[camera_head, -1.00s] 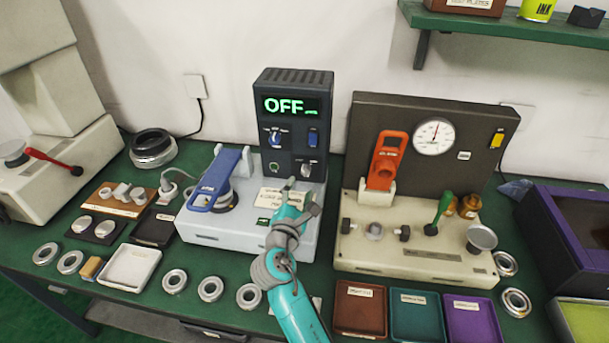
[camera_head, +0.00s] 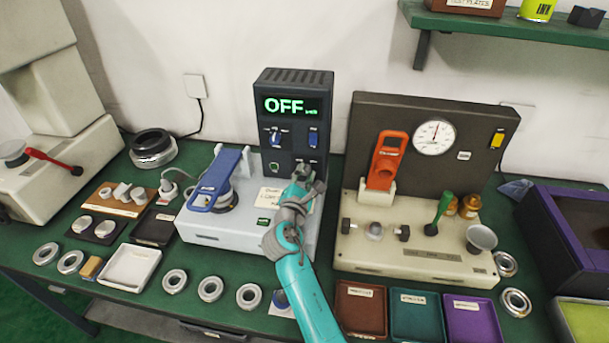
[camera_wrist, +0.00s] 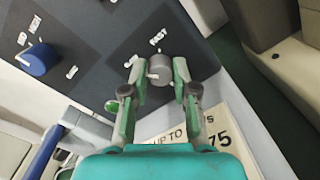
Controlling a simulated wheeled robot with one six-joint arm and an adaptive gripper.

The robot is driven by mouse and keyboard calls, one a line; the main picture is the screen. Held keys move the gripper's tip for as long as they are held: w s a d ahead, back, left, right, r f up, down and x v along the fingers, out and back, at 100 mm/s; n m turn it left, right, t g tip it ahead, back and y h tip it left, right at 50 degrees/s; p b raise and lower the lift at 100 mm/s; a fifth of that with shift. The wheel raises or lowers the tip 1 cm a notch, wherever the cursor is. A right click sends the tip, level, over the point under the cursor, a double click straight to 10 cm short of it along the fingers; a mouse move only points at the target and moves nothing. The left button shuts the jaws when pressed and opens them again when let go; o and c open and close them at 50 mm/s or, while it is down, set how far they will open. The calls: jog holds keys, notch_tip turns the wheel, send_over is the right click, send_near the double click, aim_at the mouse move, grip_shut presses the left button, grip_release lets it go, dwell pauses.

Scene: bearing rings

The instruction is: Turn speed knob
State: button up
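The grey speed knob (camera_wrist: 159,69) is on the dark control panel (camera_wrist: 102,62), with a "FAST" label by it in the wrist view. My gripper (camera_wrist: 159,72) has one finger on each side of the knob, and its fingers are apart. I cannot tell whether the pads touch the knob. In the head view my gripper (camera_head: 303,180) is at the lower right of the black control box (camera_head: 292,90) and hides most of the knob. The box's display (camera_head: 290,105) reads "OFF" in green.
A blue knob (camera_head: 275,138) and a blue switch (camera_head: 313,136) are higher on the panel. A blue-handled lever (camera_head: 217,178) stands left on the grey base. A beige gauge machine (camera_head: 415,245) is on the right. Several metal rings and trays line the table front.

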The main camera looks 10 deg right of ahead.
grip_shut()
jog(key=m, duration=0.3)
jog(key=shift+m, duration=0.4)
jog(key=m, duration=0.3)
jog(key=shift+m, duration=0.3)
jog(key=m, duration=0.4)
jog(key=shift+d+y, duration=0.1)
jog(key=shift+y, duration=0.2)
jog(key=shift+f+m, duration=0.1)
jog(key=shift+m, duration=1.9)
